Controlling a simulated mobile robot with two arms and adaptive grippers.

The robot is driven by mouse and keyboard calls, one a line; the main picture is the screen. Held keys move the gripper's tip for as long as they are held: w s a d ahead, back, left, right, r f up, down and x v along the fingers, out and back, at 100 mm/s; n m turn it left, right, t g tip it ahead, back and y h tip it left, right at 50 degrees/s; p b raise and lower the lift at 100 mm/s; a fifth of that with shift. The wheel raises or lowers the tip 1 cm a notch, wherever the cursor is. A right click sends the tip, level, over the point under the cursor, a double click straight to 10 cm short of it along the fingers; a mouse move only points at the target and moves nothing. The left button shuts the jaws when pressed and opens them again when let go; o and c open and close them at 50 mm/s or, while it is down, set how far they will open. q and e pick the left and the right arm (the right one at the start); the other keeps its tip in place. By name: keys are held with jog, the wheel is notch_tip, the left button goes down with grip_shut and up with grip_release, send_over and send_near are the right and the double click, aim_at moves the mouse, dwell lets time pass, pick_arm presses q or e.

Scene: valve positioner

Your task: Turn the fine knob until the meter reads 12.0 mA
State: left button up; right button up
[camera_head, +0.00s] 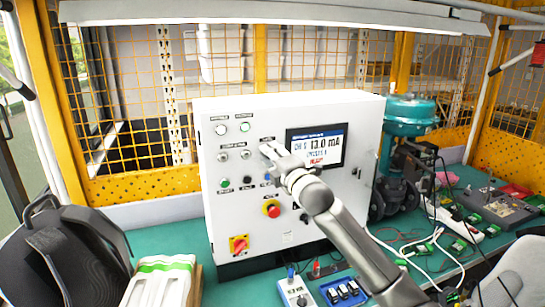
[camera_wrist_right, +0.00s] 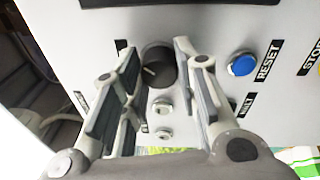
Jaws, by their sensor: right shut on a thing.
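The meter display (camera_head: 318,148) on the front of the white control box (camera_head: 350,108) reads about 13.0 mA in large figures. My right gripper (camera_head: 270,150) reaches the panel just left of the display and covers that part of it. In the right wrist view, my right gripper (camera_wrist_right: 153,50) has its fingers on either side of a round black knob (camera_wrist_right: 157,66) with a pale pointer line, and is shut on it. Its label is not legible, so I cannot read whether it says fine. My left gripper is not in view.
A blue button (camera_wrist_right: 242,64) marked RESET sits beside the fingers. A teal valve (camera_head: 410,110) stands right of the box. A multimeter (camera_head: 295,292) lies in front.

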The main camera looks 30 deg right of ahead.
jog(key=shift+f+m+h, duration=0.1)
jog(key=shift+m+h, duration=0.2)
jog(key=shift+m, duration=2.2)
jog(key=o, duration=1)
jog(key=shift+o, duration=0.2)
jog(key=shift+s, duration=0.1)
jog(key=s+a+f, duration=0.1)
jog(key=s+a, duration=0.1)
jog(key=s, duration=0.9)
jog(key=shift+s, duration=0.3)
jog(key=shift+a, duration=0.1)
